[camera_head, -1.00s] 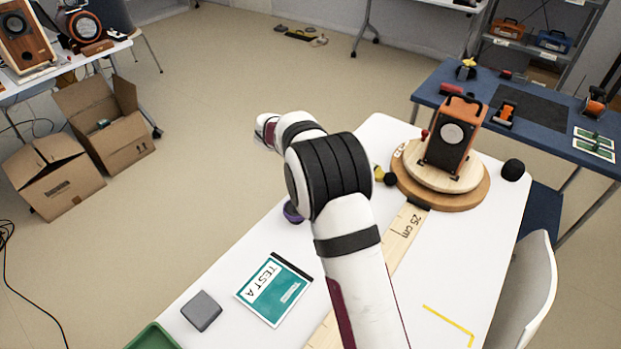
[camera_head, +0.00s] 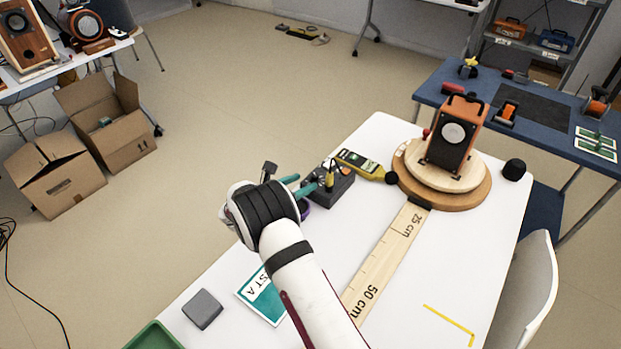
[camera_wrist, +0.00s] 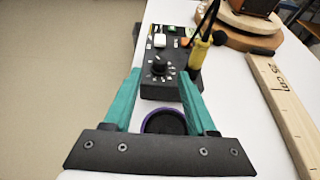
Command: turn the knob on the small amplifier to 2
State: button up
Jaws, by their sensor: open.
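The small amplifier (camera_head: 342,191) is a dark box on the white table, left of the wooden ruler. In the wrist view it (camera_wrist: 188,84) lies ahead of my gripper, its top panel showing. Its black knob (camera_wrist: 159,68) stands up inside a ring of pale marks; the marks and the pointer are too small to read. A yellow plug (camera_wrist: 200,53) with a black cable stands in the panel right of the knob. My gripper (camera_wrist: 160,73) is open, its teal fingers either side of the knob in the picture. I cannot tell whether they touch it. In the head view my gripper (camera_head: 307,183) is at the amplifier's left side.
A purple-rimmed round thing (camera_wrist: 148,120) lies just before the amplifier. A yellow meter (camera_head: 352,158) with a black ball tip lies behind it. An orange speaker (camera_head: 447,146) stands on a round wooden turntable (camera_head: 467,201) at the back right. The table's left edge is close.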

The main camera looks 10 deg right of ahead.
aim_at(312, 178)
jog(key=shift+x, duration=2.35)
jog(key=shift+r, duration=0.1)
grip_shut()
